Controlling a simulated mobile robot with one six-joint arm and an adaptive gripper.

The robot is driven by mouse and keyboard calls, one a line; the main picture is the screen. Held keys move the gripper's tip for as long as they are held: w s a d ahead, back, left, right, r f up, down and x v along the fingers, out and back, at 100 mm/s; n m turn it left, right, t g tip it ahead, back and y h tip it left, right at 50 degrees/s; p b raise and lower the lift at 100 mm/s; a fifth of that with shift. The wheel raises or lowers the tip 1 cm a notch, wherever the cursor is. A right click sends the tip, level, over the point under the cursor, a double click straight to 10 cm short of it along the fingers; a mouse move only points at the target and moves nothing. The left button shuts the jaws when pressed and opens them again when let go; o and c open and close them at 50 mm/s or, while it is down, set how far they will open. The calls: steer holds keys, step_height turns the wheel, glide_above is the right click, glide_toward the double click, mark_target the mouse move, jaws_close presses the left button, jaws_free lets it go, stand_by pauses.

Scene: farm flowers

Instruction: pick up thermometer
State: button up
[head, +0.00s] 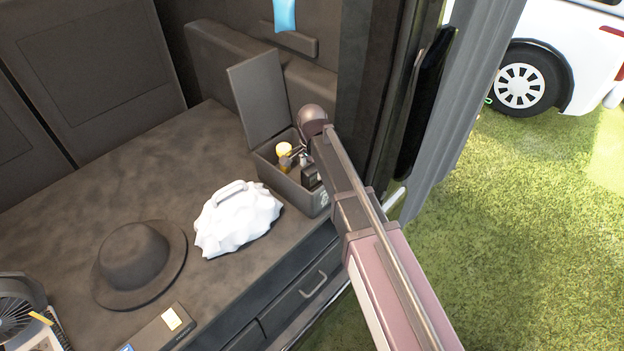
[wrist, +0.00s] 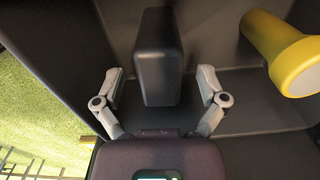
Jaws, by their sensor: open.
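A black, rounded block-shaped object (wrist: 160,60), which may be the thermometer, stands between the two fingers of my gripper (wrist: 160,74) in the wrist view. My gripper is open, with one grey finger on each side of the object and visible gaps to it. I cannot tell how deep the fingers reach. In the head view my arm reaches into an open dark box (head: 275,178), and a dark object (head: 310,176) shows inside it. My arm hides part of the box there.
A yellow flashlight (wrist: 280,50) stands in the same box, right of my gripper; its head shows in the head view (head: 284,149). The box lid (head: 258,95) stands open. A white bag (head: 237,222) and a dark hat (head: 138,262) lie on the counter (head: 130,180).

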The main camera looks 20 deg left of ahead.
steer(key=shift+c, duration=0.2)
jaws_close()
steer(key=shift+r, duration=0.1)
step_height(320, 180, up, 10)
steer(key=p, duration=1)
stand_by(0.8)
